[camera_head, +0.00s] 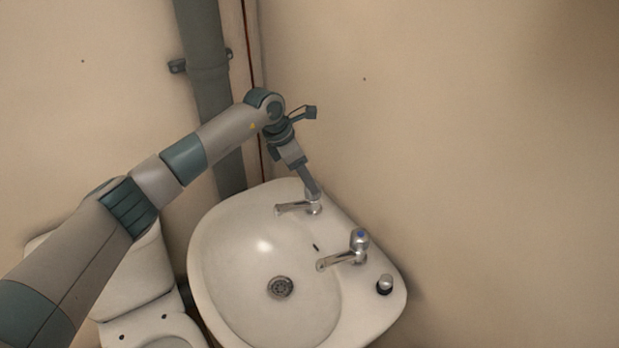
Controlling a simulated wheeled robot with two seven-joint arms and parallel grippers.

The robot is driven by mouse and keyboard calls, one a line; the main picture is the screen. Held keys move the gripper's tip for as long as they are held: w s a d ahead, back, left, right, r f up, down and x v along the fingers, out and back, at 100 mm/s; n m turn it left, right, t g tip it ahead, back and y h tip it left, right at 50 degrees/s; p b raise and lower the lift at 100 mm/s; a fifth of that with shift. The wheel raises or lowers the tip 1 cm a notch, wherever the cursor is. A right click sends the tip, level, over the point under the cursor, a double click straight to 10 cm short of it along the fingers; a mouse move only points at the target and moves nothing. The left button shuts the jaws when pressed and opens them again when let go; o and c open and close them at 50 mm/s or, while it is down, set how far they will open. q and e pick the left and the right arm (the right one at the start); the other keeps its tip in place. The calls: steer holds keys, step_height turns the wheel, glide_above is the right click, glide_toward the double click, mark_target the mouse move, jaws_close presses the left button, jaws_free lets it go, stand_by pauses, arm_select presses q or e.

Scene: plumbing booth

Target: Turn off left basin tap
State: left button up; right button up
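The left basin tap (294,209) is a chrome tap at the back left of the white basin (215,250), its spout pointing left over the bowl. My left gripper (314,191) reaches down from above onto the tap's handle. The fingers cover most of the handle, and I cannot tell whether they are closed on it or only around or beside it. The right basin tap (343,259) is chrome with a blue mark on top and stands clear. No water stream is visible. My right gripper is not in view.
A toilet (140,285) stands left of the basin, partly behind my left arm. A grey pipe (205,70) runs down the wall behind. A small dark-and-chrome plug (384,285) sits on the basin's right rim. The wall closes off the right side.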

arm_select(q)
steer(key=p+v, duration=0.4)
steer(key=v, duration=0.8)
steer(key=shift+a+r, duration=0.25)
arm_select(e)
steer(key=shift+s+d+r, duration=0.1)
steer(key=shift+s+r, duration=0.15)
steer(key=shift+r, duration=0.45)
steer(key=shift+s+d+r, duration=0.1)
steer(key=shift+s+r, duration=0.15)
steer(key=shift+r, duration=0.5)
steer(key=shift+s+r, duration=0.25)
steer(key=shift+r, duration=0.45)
arm_select(q)
steer(key=shift+s, duration=0.1)
